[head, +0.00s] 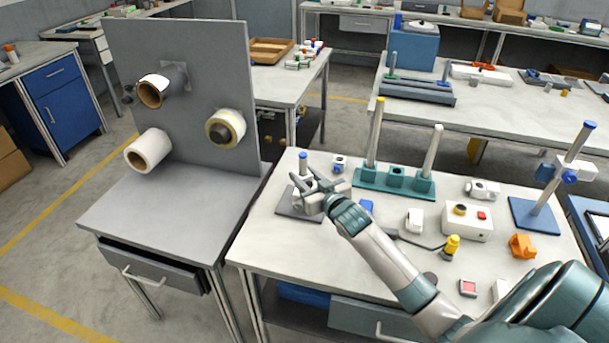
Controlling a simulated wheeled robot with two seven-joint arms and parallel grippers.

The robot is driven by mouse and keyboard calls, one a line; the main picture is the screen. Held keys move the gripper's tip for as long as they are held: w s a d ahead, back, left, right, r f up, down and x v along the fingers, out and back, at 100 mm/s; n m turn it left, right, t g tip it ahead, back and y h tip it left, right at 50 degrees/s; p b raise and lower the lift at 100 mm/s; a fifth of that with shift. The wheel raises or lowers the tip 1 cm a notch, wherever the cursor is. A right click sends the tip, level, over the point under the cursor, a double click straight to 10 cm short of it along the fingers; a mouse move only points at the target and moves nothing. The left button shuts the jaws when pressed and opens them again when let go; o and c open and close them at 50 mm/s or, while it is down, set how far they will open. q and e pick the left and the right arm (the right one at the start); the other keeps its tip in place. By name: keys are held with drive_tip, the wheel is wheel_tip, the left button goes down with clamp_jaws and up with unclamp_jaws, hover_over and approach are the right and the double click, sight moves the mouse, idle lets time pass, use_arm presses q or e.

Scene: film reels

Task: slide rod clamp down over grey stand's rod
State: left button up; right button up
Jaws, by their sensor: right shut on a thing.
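The grey stand has a flat dark grey base plate (287,209) at the left end of the white bench, and its short upright rod (303,166) ends in a blue tip. My right gripper (304,184) reaches in from the right and is at this rod, below the tip. It is shut on a small pale piece, which looks like the rod clamp (309,184). The fingers hide much of the clamp, and I cannot tell whether it is around the rod or just beside it. My left gripper is not in view.
Close behind and right stands a teal rack (395,181) with two tall rods. A blue stand (535,214) with a tilted rod is farther right. A white box (467,221), an orange part (522,246) and a yellow-handled tool (451,246) lie near my arm. A grey panel (195,90) with rolls rises at left.

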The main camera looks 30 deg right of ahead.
drive_tip(key=shift+f+b, duration=0.55)
drive_tip(key=shift+f, duration=0.55)
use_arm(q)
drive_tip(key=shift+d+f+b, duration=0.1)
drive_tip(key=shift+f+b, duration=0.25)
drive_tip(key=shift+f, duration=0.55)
use_arm(e)
drive_tip(key=shift+s+d+f, duration=0.1)
drive_tip(key=shift+d+f, duration=0.15)
drive_tip(key=shift+f, duration=0.4)
